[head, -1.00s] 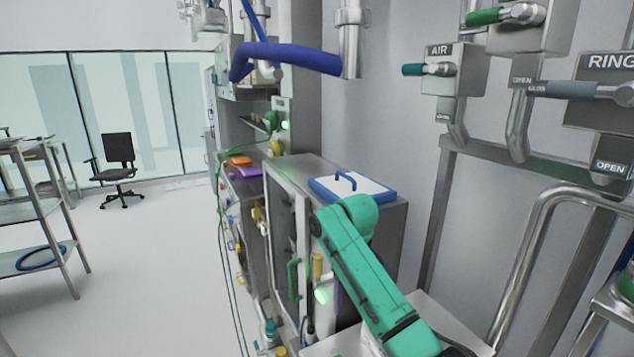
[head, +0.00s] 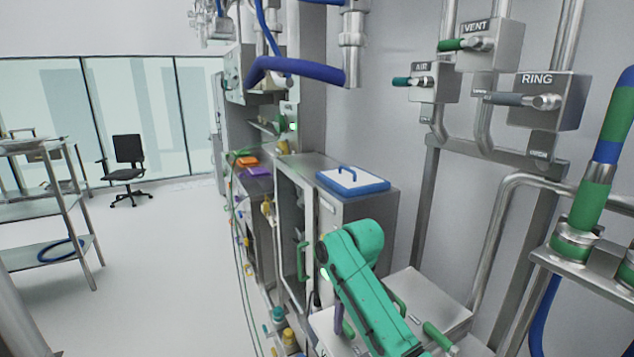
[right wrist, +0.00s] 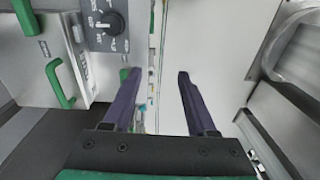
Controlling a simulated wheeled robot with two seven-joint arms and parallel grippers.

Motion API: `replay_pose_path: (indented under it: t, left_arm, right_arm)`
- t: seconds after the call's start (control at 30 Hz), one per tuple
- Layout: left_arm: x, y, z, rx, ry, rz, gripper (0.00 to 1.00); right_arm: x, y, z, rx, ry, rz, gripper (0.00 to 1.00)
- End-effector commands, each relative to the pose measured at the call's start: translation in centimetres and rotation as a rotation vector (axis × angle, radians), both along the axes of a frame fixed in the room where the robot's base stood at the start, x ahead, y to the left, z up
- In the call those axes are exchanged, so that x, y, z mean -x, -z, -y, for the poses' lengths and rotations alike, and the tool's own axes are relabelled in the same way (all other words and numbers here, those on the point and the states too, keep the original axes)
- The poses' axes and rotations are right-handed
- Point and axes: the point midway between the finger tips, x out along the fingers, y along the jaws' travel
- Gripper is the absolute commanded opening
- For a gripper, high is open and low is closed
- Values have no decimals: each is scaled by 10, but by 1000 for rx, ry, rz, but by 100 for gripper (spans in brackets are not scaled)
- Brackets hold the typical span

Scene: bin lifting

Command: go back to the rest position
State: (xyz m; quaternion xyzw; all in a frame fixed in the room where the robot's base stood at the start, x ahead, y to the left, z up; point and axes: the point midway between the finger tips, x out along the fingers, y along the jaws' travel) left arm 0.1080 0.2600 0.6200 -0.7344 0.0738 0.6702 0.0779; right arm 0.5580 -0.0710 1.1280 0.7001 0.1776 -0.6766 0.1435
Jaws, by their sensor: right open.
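My right arm (head: 365,285), green with black joints, reaches in from the lower right of the head view, in front of the steel cabinet. Its gripper is mostly hidden behind the arm there; a dark purple finger seems to show below the elbow. In the right wrist view the right gripper (right wrist: 158,76) is open, with two dark purple fingers apart and nothing between them. Pale floor shows beyond the fingertips. My left gripper is in neither view.
A blue-rimmed white lid (head: 352,181) lies on the steel cabinet (head: 362,208). Valve boxes and pipes (head: 545,97) line the right wall. A steel shelf rack (head: 45,205) and a black chair (head: 127,170) stand at the left. The floor (head: 160,270) between is clear.

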Motion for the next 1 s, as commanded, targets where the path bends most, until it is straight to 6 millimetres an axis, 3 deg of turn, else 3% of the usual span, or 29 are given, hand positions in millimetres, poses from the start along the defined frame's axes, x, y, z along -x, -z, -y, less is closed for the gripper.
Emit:
replay_pose_path:
  t: [0.13, 0.37, 0.5, 0.6, 0.77, 1.0]
  left_arm:
    - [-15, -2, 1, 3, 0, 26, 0]
    - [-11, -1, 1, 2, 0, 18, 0]
    - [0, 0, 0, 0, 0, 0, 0]
    - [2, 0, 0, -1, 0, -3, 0]
    - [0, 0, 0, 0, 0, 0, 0]
    - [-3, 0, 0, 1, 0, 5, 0]
  right_arm:
    - [13, 33, 3, -42, 9, 9, 57]
    - [49, 92, 17, -113, 54, 47, 57]
    - [94, 131, 43, -143, 122, 90, 57]
    - [130, 148, 68, -141, 175, 131, 57]
    - [175, 155, 100, -114, 230, 181, 57]
    - [224, 146, 135, -60, 275, 238, 57]
